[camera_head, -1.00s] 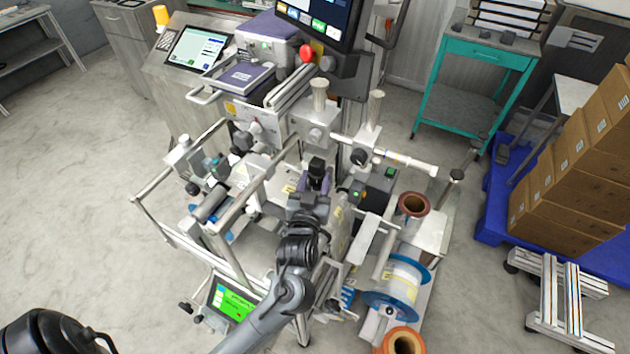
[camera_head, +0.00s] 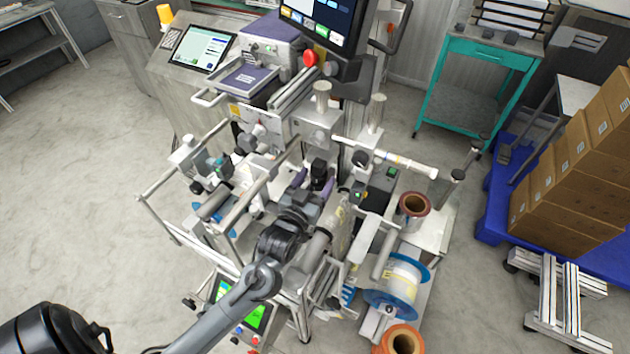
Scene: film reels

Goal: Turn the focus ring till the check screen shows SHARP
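My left gripper (camera_head: 313,182) is at the machine's middle, its purple fingers spread apart. A small black upright part (camera_head: 319,167), possibly the focus ring's housing, stands at the fingertips. I cannot make out the ring itself or tell whether a finger touches it. A tilted screen with green areas (camera_head: 256,316), likely the check screen, is low at the machine's front. My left forearm crosses its middle, and its wording cannot be read. My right gripper is out of view.
A reel with blue flanges (camera_head: 412,297) and brown-rimmed rolls (camera_head: 413,205) are right of the gripper. Metal rails and posts crowd around it. A monitor (camera_head: 322,22) and red button (camera_head: 310,58) are behind. Stacked boxes (camera_head: 570,185) stand far right; the left floor is clear.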

